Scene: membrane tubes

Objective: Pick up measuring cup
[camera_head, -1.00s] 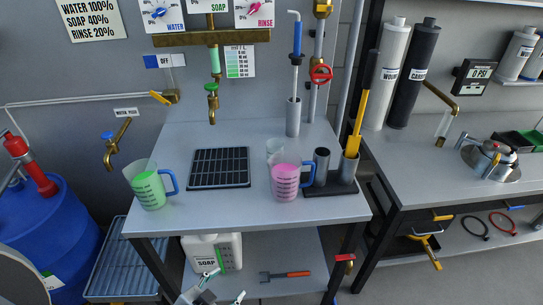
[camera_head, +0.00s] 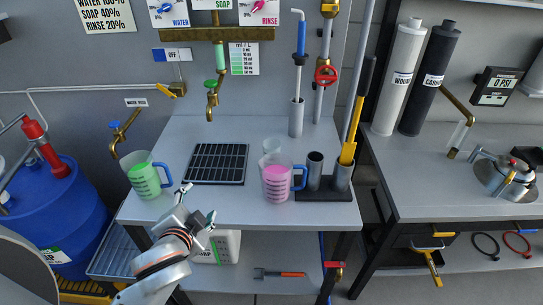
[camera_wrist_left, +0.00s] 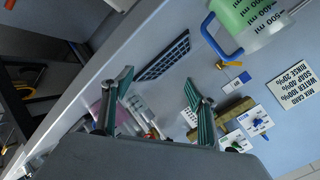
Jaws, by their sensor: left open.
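A measuring cup with green liquid and a blue handle (camera_head: 143,183) stands upright at the left of the bench. It also shows at the top of the left wrist view (camera_wrist_left: 240,14). A second measuring cup, with pink liquid and a blue handle (camera_head: 276,188), stands at the bench's right. In the left wrist view pink shows partly hidden behind a finger. My left gripper (camera_head: 198,202) is open and empty at the bench's front edge, right of the green cup and apart from it. Its two fingers are spread in the left wrist view (camera_wrist_left: 157,82). My right gripper is not in view.
A black grid mat (camera_head: 217,163) lies between the cups. A brass tap (camera_head: 211,101) hangs above the bench.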

